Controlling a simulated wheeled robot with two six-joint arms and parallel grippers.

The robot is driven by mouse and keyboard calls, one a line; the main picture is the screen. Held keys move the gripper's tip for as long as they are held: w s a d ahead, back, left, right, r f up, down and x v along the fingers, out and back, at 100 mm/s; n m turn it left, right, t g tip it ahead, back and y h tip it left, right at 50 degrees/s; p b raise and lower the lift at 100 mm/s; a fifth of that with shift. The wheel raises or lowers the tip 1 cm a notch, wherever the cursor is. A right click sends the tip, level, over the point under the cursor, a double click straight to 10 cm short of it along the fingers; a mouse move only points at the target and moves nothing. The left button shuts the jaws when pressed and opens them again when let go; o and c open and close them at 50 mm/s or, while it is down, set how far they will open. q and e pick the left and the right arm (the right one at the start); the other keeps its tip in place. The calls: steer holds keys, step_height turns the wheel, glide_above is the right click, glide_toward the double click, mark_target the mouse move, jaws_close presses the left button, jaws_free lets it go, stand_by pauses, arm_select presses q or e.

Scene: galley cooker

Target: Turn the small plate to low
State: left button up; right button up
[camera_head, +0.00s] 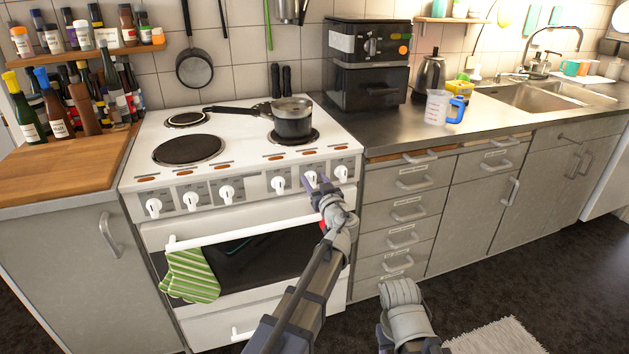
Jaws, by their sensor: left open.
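The white cooker (235,250) has a row of white knobs along its front panel. My left gripper (317,181) is open at the right part of that row, its fingers close to the second knob from the right (309,180); I cannot tell whether they touch it. The rightmost knob (341,173) is just to its right. A small dark plate (186,119) lies bare at the back left of the hob, behind a larger plate (188,150). A pot (293,121) stands on the front right plate (312,136). My right gripper is not visible.
A green striped oven mitt (190,275) hangs on the oven door handle. A wooden board (65,165) with bottles lies left of the cooker. A black coffee machine (368,62) and a measuring jug (438,107) stand on the right counter. Drawer handles project below it.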

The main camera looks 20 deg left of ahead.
arm_select(q)
steer(key=shift+w+a, duration=0.1)
steer(key=shift+w, duration=0.05)
jaws_close()
stand_by(0.4)
